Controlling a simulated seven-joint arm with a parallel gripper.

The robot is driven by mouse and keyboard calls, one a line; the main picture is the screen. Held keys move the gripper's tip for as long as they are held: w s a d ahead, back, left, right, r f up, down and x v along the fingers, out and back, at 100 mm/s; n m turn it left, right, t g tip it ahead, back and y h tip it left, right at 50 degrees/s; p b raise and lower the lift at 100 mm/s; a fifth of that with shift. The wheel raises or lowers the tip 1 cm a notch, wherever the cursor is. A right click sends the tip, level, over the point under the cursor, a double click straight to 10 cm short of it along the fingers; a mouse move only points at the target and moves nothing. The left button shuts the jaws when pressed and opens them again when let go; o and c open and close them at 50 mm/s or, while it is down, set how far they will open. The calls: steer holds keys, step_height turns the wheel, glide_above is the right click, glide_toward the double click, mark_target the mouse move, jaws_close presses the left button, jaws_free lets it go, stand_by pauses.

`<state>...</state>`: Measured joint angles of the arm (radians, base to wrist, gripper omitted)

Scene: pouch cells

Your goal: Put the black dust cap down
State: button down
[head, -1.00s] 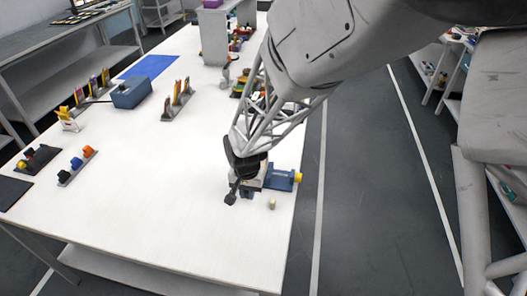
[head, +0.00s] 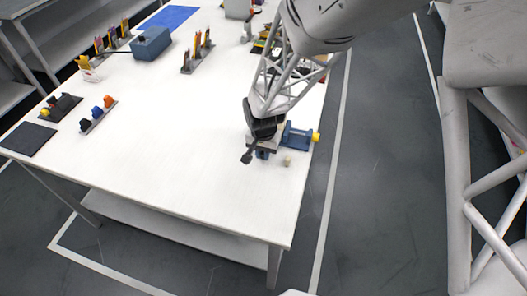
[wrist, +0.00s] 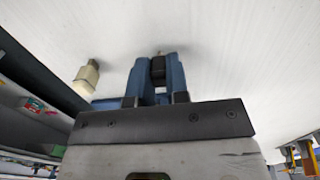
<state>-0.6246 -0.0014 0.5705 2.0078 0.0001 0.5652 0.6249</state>
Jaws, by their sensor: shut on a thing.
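My gripper (wrist: 157,72) points down at the white table and is shut on the black dust cap (wrist: 158,68), held between its two blue fingers. In the wrist view the cap is close to the white surface; I cannot tell whether it touches. In the head view my gripper (head: 263,154) is at the table's right side, just left of a blue fixture (head: 298,138) with a yellow end. The cap cannot be made out there.
A small beige fitting (head: 287,161) stands near the table's right edge; it also shows in the wrist view (wrist: 87,76). A rack with black, blue and orange caps (head: 97,114) and a dark mat (head: 28,139) are at the left. The middle and front of the table are clear.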

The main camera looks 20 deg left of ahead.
steer(key=shift+f, duration=0.15)
steer(key=c, duration=1.1)
jaws_free()
step_height(320, 180, up, 12)
stand_by(0.6)
steer(key=shift+r, duration=0.2)
